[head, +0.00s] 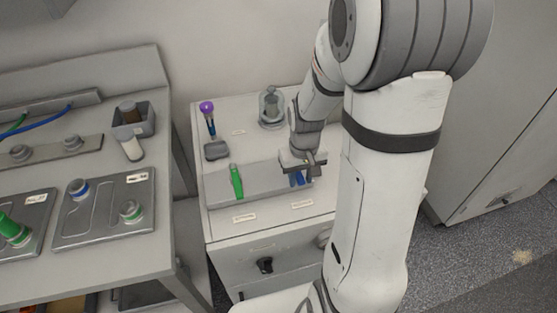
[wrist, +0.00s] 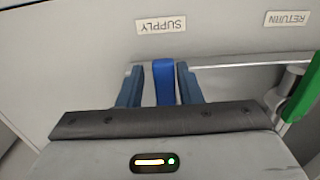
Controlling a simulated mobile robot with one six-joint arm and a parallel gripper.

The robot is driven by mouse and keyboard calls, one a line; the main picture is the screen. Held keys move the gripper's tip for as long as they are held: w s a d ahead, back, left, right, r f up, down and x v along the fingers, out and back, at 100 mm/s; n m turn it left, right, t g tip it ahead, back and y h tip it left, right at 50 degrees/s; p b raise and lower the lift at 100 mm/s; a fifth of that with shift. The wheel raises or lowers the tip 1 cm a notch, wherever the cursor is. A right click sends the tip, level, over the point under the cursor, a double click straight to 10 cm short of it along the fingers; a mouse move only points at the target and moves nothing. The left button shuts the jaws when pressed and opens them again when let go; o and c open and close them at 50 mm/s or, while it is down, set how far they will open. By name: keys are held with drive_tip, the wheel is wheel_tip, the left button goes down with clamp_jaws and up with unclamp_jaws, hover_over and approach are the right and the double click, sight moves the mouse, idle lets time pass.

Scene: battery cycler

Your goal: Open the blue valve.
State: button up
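The blue valve handle (wrist: 164,82) stands below the SUPPLY label in the wrist view. My gripper (wrist: 161,84) is open, with one finger on each side of the handle. A gap shows on the left side; the right finger is very close, and I cannot tell whether it touches. In the head view, my gripper (head: 304,168) is over the right part of the grey valve panel, and the blue handle (head: 297,179) shows only partly beneath it. The valve body is hidden behind my gripper.
A green valve handle (head: 236,182) is beside the blue one on the same panel, and shows at the right edge of the wrist view (wrist: 304,92). A purple-topped tool (head: 207,108) and a glass vessel (head: 271,107) stand behind. A bench with trays (head: 104,207) is left.

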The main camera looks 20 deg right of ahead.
sight(302, 176)
drive_tip(key=r+p, duration=0.6)
drive_tip(key=r, duration=0.2)
drive_tip(key=shift+d+r, duration=0.1)
drive_tip(key=shift+d, duration=0.1)
idle(0.5)
drive_tip(key=shift+s+a+r, duration=0.1)
drive_tip(key=shift+a+r, duration=0.05)
drive_tip(key=shift+r, duration=0.1)
drive_tip(key=s+a+r+t, duration=0.3)
drive_tip(key=s+a+r, duration=0.2)
drive_tip(key=s+r, duration=0.6)
wheel_tip(302, 176, up, 2)
drive_tip(key=shift+r, duration=0.15)
idle(0.5)
